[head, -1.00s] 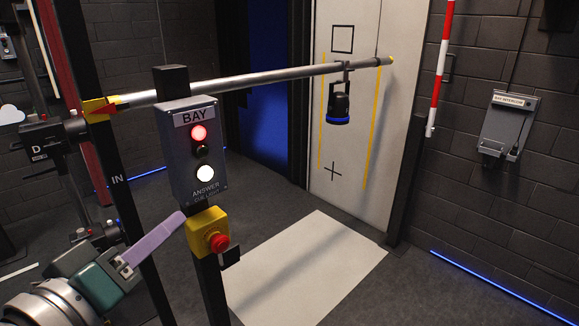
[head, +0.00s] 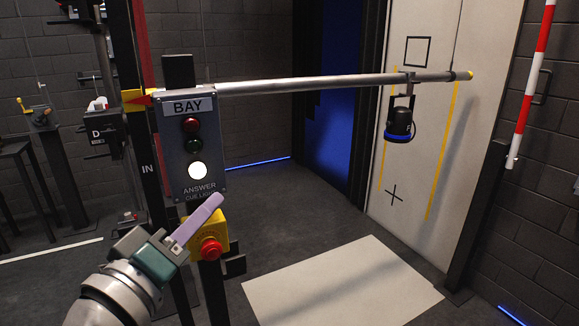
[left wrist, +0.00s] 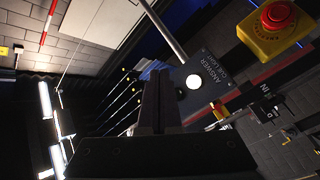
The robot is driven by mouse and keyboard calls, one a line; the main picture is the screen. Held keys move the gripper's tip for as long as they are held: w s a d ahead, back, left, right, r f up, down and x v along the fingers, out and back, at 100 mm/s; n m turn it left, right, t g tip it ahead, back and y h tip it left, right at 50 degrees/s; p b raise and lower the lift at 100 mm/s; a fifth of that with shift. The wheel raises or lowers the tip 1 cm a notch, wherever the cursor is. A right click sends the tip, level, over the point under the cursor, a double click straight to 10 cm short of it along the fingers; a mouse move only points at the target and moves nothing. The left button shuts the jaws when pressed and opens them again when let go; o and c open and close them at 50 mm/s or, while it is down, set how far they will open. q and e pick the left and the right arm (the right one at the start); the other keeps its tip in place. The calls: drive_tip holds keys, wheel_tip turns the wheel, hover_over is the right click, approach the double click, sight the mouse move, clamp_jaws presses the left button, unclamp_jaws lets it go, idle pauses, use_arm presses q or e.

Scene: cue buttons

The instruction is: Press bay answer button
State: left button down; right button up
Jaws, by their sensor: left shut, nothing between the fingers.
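The bay cue box (head: 176,140) is a grey panel labelled BAY on a dark post. It has a dull red light (head: 191,125), a dark green one below it, and a lit white answer button (head: 197,170) above the word ANSWER. My left gripper (head: 216,201) is shut and empty, its lilac fingers pointing up and right just below the answer button, apart from it as far as I can tell. In the left wrist view the white button (left wrist: 193,81) shows beyond and right of the dark fingertips (left wrist: 152,75). My right gripper is not in view.
A red emergency stop (head: 210,249) on a yellow box sits just below the cue box, close to my left gripper. A metal bar (head: 320,84) with a hanging lamp (head: 400,124) reaches right. Open floor with a pale mat (head: 340,285) lies to the right.

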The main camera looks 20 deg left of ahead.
sight(198, 170)
use_arm(q)
drive_tip(key=shift+w+a+b, duration=1.1)
drive_tip(key=shift+w+a, duration=0.35)
drive_tip(key=shift+a, duration=0.2)
drive_tip(key=shift+w+a+b, duration=1.1)
drive_tip(key=shift+w+a, duration=0.3)
drive_tip(key=shift+a, duration=0.2)
drive_tip(key=shift+w+a, duration=0.25)
drive_tip(key=shift+a, duration=0.05)
drive_tip(key=shift+w+a+b, duration=0.25)
drive_tip(key=shift+a+b, duration=0.05)
drive_tip(key=shift+b, duration=0.25)
drive_tip(key=shift+d, duration=0.1)
idle(0.4)
drive_tip(key=shift+s+d+r+p, duration=0.1)
drive_tip(key=shift+s+d+p, duration=0.25)
drive_tip(key=shift+p, duration=0.25)
drive_tip(key=shift+s+d, duration=0.15)
